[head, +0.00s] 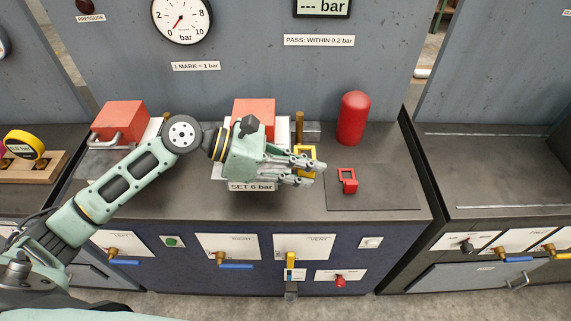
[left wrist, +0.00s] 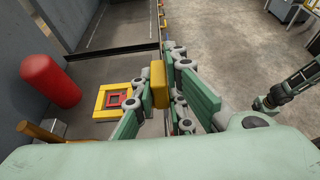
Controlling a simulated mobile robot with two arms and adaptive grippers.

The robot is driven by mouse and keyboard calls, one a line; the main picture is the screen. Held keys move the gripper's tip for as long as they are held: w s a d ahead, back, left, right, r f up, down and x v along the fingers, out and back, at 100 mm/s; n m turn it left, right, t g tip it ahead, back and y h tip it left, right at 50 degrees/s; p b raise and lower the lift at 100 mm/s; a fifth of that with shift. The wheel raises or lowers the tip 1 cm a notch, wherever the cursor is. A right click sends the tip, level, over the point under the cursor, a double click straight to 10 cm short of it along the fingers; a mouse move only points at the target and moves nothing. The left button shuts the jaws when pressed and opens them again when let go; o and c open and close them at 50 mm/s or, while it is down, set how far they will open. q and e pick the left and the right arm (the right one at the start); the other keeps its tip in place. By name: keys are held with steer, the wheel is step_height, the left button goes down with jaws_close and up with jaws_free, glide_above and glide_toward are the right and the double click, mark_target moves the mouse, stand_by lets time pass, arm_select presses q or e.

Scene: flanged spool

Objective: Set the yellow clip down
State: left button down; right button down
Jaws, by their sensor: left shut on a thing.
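My left gripper (head: 308,171) is shut on the yellow clip (head: 311,150), which shows as a square frame behind the fingers in the head view. In the left wrist view, a yellow block of the clip (left wrist: 158,84) sits between the finger pads, and its frame shows to the left. The clip appears held above the bench, near the left edge of a dark mat (head: 398,200). A red clip (head: 348,181) rests on that mat; the left wrist view shows red within the yellow frame.
A red cylinder (head: 353,118) stands at the mat's back edge. Red blocks (head: 120,121) with metal shackles and a brass post (head: 299,127) stand along the back of the bench. A "SET 6 bar" label (head: 251,186) lies below my gripper. The mat's right part is clear.

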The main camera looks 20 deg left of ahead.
arm_select(q)
steer(key=shift+n+t, duration=0.5)
steer(key=r, duration=0.2)
steer(key=r+b, duration=0.1)
steer(key=r, duration=0.1)
steer(key=s+a+r, duration=0.1)
steer(key=r, duration=0.1)
steer(key=shift+r, duration=0.35)
steer(key=s+a+f+n+t+y, duration=0.1)
steer(key=s+a+f, duration=0.1)
steer(key=a+f, duration=0.2)
steer(key=s+a+f+n+t+y+b, duration=0.1)
steer(key=s+a+f+n+t, duration=0.1)
steer(key=a+f, duration=0.2)
steer(key=shift+s+a, duration=0.25)
steer(key=shift+a, duration=0.65)
